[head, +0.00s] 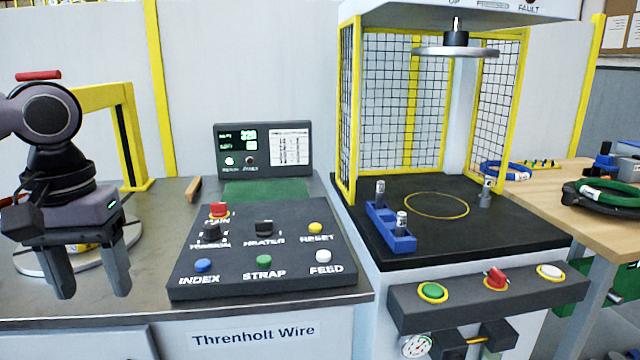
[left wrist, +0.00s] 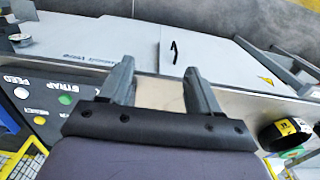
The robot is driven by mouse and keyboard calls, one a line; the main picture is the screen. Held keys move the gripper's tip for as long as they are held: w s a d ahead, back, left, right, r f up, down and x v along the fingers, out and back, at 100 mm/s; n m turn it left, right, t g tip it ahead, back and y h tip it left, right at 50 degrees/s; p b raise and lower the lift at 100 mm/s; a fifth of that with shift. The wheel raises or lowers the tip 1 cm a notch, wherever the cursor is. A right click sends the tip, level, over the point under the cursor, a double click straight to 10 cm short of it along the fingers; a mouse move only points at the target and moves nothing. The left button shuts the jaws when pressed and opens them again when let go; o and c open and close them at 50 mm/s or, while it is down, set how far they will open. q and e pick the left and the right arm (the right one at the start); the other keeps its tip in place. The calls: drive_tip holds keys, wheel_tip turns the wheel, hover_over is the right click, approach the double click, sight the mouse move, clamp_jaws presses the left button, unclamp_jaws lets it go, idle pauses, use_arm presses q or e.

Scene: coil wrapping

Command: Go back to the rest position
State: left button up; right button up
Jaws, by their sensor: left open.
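My left gripper (head: 92,272) hangs at the left of the head view, fingers pointing down and apart, with nothing between them. It is in front of a round metal plate (head: 32,262) at the left end of the grey bench. In the left wrist view the two fingers of my left gripper (left wrist: 157,85) are spread over the bench's front edge, with a bare gap between them. My right gripper does not show in either view.
A control panel (head: 262,285) with buttons and knobs lies right of my left gripper. A yellow frame (head: 128,140) stands behind it. Further right is a caged press station (head: 355,250) with a blue holder (head: 388,232). A wooden table (head: 560,215) carries coils (head: 610,192).

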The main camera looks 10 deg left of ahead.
use_arm(q)
wheel_tip(320, 180, down, 24)
drive_tip(key=a+m+t+h, duration=0.1)
drive_tip(key=m+t+h, duration=0.6)
drive_tip(key=m+t, duration=1.5)
drive_tip(key=s+d+f+n+g+y, duration=0.2)
drive_tip(key=s+d+f+n+g, duration=0.35)
drive_tip(key=d+f+n, duration=0.25)
drive_tip(key=s+d+f+n+g+y, duration=0.2)
drive_tip(key=s+d+f+n+g, duration=0.2)
drive_tip(key=d+f+n+g, duration=0.3)
wheel_tip(320, 180, up, 10)
drive_tip(key=a+n+p, duration=0.1)
drive_tip(key=p, duration=1.2)
drive_tip(key=shift+a+f+t+y, duration=0.15)
drive_tip(key=shift+a+t+y, duration=0.2)
drive_tip(key=shift+t+y, duration=0.1)
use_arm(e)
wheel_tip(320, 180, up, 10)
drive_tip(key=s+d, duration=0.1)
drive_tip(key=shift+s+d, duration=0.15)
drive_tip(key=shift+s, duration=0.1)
